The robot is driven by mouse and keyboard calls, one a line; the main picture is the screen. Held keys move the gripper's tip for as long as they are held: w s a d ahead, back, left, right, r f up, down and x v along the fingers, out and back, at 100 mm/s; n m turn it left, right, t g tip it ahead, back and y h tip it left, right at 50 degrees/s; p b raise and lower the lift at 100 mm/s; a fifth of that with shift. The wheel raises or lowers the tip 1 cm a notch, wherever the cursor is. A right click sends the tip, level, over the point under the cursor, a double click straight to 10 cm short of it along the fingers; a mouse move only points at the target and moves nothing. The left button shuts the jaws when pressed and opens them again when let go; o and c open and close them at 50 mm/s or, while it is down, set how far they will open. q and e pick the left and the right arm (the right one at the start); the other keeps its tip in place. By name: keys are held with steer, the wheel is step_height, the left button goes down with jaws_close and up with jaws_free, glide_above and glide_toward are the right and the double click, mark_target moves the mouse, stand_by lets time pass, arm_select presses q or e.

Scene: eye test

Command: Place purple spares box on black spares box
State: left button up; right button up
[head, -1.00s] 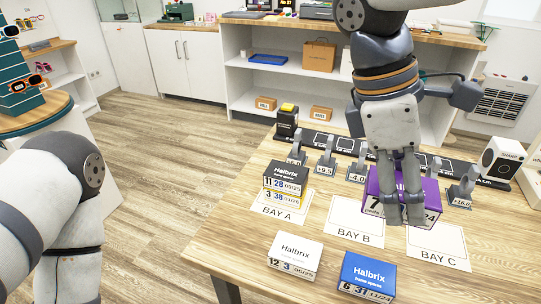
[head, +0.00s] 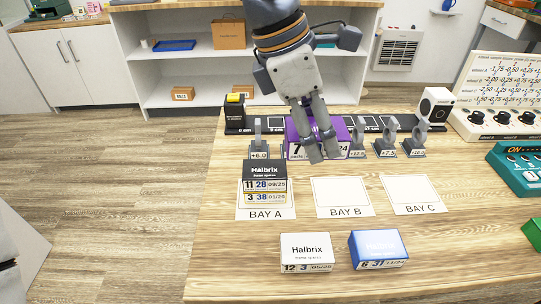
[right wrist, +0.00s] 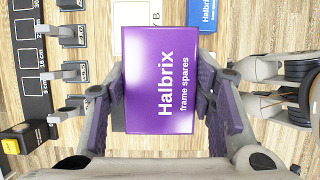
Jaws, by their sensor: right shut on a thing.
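The purple spares box (head: 296,150) is held by my right gripper (head: 322,153), which is shut on it. In the right wrist view the purple box (right wrist: 160,75) lies between the two fingers, its lettered top facing the camera. In the head view it shows right of and behind the black spares box (head: 264,169); I see no contact between them. The black box tops a stack at BAY A, above a second, yellow-marked label. In the right wrist view the purple box covers most of what lies below. My left gripper is out of view.
Mats BAY B (head: 342,192) and BAY C (head: 411,190) are empty. A white box (head: 306,250) and a blue box (head: 378,247) stand at the front. Grey numbered stands (head: 385,143) and a black ruler strip (head: 400,122) line the back. A teal device (head: 518,165) is at right.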

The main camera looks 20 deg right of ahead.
steer(key=b, duration=0.2)
glide_above(279, 168)
steer(key=f, duration=0.7)
steer(key=shift+s+d+f, duration=0.15)
steer(key=shift+s+f, duration=0.05)
steer(key=shift+s, duration=0.1)
steer(key=f, duration=0.3)
steer(key=shift+w+f, duration=0.25)
steer(key=shift+f, duration=0.05)
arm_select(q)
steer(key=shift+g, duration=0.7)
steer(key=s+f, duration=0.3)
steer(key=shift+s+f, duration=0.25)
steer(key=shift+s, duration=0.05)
arm_select(e)
steer(key=o, duration=1.2)
steer(key=shift+f, duration=0.1)
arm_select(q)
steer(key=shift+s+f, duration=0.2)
arm_select(e)
steer(key=v, duration=1.2)
steer(key=shift+a, duration=0.2)
